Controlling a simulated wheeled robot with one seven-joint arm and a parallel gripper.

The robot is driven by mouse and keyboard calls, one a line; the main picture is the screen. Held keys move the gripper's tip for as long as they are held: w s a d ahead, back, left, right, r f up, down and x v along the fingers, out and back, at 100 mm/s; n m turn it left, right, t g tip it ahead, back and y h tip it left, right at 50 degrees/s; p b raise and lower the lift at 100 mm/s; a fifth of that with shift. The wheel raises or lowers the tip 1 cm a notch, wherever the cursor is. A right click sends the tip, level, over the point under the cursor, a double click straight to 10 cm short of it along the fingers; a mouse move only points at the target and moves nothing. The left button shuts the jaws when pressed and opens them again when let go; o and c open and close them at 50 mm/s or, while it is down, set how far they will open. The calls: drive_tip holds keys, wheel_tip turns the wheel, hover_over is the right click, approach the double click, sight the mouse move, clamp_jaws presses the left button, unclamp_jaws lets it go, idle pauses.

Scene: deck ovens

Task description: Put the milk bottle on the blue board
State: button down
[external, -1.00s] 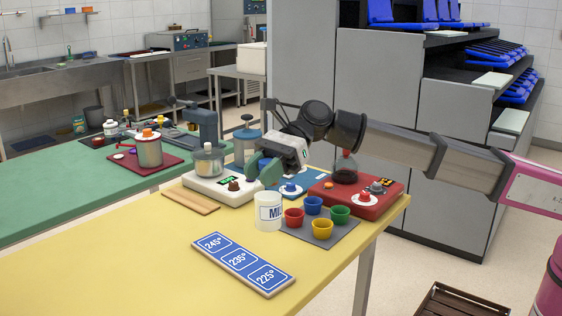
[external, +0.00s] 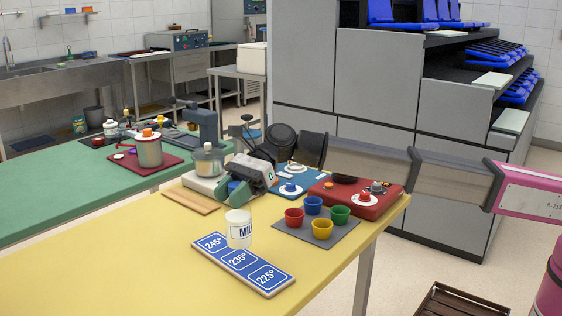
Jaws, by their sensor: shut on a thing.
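The milk bottle (external: 239,230) is a white cylinder with dark letters on its side, and it stands upright. My gripper (external: 238,203) is shut on its top from above. The blue board (external: 265,279) lies flat on the yellow table and bears the white numbers 245°, 235° and 225°. The lower part of the bottle overlaps the board's rear edge in the picture, near the 235° field. I cannot tell whether the bottle touches the board or hangs just above it. My fingertips are partly hidden behind my gripper's body and the bottle.
A grey mat (external: 296,233) with red, blue, green and yellow cups is right of the bottle. A red device (external: 340,196) and a blue one (external: 308,178) stand behind. A wooden strip (external: 192,201) lies at left. The table's front left (external: 110,270) is clear.

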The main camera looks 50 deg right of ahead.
sight(227, 215)
drive_tip(key=shift+w+d+f, duration=0.1)
drive_tip(key=shift+w+f, duration=0.2)
drive_tip(key=shift+f, duration=1.95)
drive_tip(key=c, duration=0.8)
unclamp_jaws()
drive_tip(key=shift+o, duration=0.2)
drive_tip(key=shift+d, duration=0.1)
drive_tip(key=v, duration=1.2)
